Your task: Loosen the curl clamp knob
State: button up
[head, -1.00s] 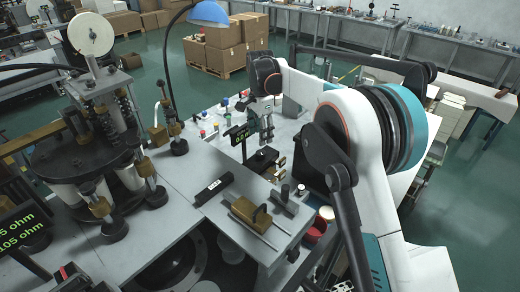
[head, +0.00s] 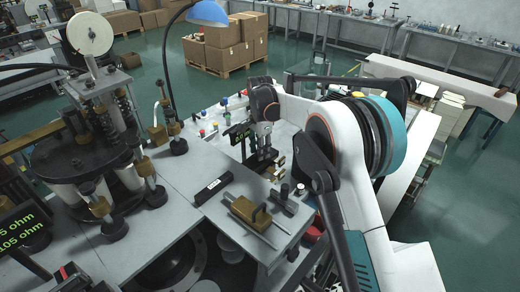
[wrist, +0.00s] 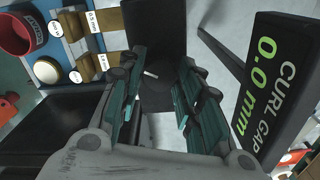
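My gripper (wrist: 160,88) points down with its two teal-padded fingers apart. Between them, in the wrist view, is a dark part with a short white mark (wrist: 150,73); it looks like the clamp knob, but its outline blends into the black block (wrist: 153,30) around it. I cannot tell whether the pads touch it. In the head view my gripper (head: 264,153) is low over the clamp area, and the arm and fingers hide the knob. The curl gap display (wrist: 266,88) reads 0.0 mm, right of the fingers in the wrist view.
Brass-coloured gauge blocks with mm labels (wrist: 72,22), a white round piece (wrist: 47,71) and a red container (wrist: 27,30) lie left of the fingers in the wrist view. A brass fixture (head: 250,213) and a black bar (head: 213,188) sit on the bench (head: 190,165).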

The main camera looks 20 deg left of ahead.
jog(key=c, duration=0.3)
jog(key=shift+n, duration=0.3)
jog(key=n+b, duration=0.2)
jog(key=n, duration=0.2)
jog(key=shift+n+b, duration=0.3)
jog(key=shift+b, duration=0.1)
jog(key=n+b, duration=0.1)
jog(key=n, duration=0.4)
jog(key=shift+b, duration=0.35)
jog(key=n+b, duration=0.1)
jog(key=n, duration=1)
jog(key=shift+d+b, duration=0.1)
jog(key=shift+b, duration=0.25)
jog(key=shift+n, duration=0.3)
jog(key=o, duration=1.1)
jog(key=shift+c, duration=0.2)
